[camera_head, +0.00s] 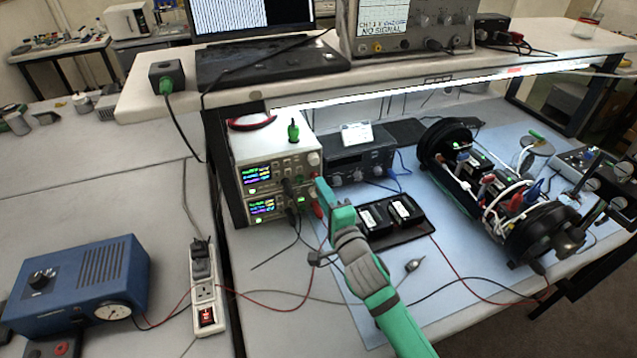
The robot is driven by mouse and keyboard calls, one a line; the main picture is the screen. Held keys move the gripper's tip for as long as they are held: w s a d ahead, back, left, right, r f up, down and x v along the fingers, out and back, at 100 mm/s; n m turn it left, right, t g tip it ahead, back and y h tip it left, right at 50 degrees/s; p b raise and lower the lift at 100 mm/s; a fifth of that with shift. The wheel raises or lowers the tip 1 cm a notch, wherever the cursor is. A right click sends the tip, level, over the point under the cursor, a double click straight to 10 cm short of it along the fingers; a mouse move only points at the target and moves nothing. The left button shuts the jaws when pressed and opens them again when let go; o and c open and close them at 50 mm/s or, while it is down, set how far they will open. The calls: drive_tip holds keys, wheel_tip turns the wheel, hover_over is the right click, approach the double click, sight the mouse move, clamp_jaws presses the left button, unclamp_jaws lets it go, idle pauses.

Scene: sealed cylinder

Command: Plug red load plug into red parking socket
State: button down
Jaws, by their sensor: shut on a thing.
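My gripper (322,190) reaches in from the lower right, with its tip at the right edge of the front of the stacked power supplies (268,153). It is shut on what looks like the red load plug (317,209), which is mostly hidden by the green fingers. A red part (314,158) shows on the upper supply, just above my gripper. I cannot tell whether it is the red parking socket. The contact between plug and socket is hidden.
Black plugs with leads (291,213) sit in the supply fronts, left of my gripper. A black tray with two battery packs (391,214) lies to the right. An opened cylinder assembly (490,190) stands farther right. A shelf (390,75) overhangs the back. Loose leads cross the bench.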

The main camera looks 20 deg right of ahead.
drive_tip(key=shift+s, duration=2.15)
drive_tip(key=shift+w, duration=0.1)
